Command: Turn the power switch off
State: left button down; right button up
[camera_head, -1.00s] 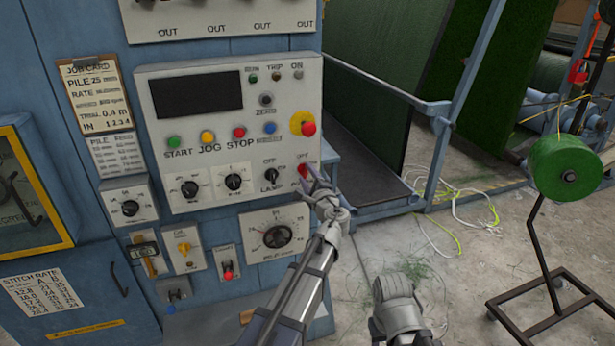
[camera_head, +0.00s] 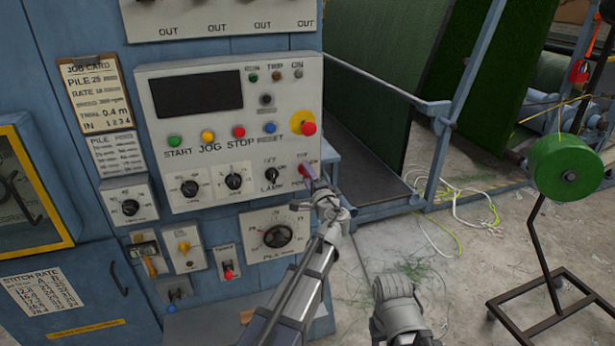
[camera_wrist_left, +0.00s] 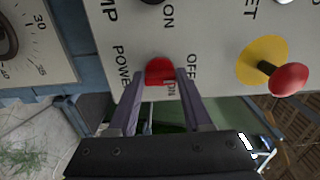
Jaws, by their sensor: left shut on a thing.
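The red power switch knob (camera_head: 306,171) sits at the lower right of the grey control panel (camera_head: 190,127). My left gripper (camera_head: 311,183) is at this switch, and its fingers partly hide the knob and its label in the head view. In the left wrist view the red knob (camera_wrist_left: 159,68) is between the two fingers of my left gripper (camera_wrist_left: 160,84), which is shut on it. The word POWER stands on one side of the knob there, and OFF and ON on the other.
A red stop button on a yellow disc (camera_head: 307,123) sits above the switch. The lamp knob (camera_head: 271,174) is close to its left. A blue rail frame (camera_head: 385,82) stands right of the panel. A green reel (camera_head: 566,168) on a black stand is farther right.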

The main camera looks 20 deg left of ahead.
pick_arm(q)
jog(key=shift+c, duration=1.6)
grip_release()
jog(key=v, duration=0.7)
jog(key=shift+s+d, duration=0.25)
jog(key=shift+s, duration=0.1)
jog(key=s+d+f+n+g+h, duration=0.25)
jog(key=s+f+n+g, duration=0.5)
jog(key=s+f, duration=0.75)
jog(key=s+d+f+g+h, duration=0.3)
jog(key=s+d+g, duration=0.1)
jog(key=s, duration=0.3)
jog(key=s+d+f+g+h, duration=0.3)
jog(key=s+d+f, duration=0.1)
jog(key=s, duration=0.3)
jog(key=shift+d+f+g, duration=0.2)
jog(key=shift+d+g, duration=0.15)
jog(key=shift+d, duration=0.55)
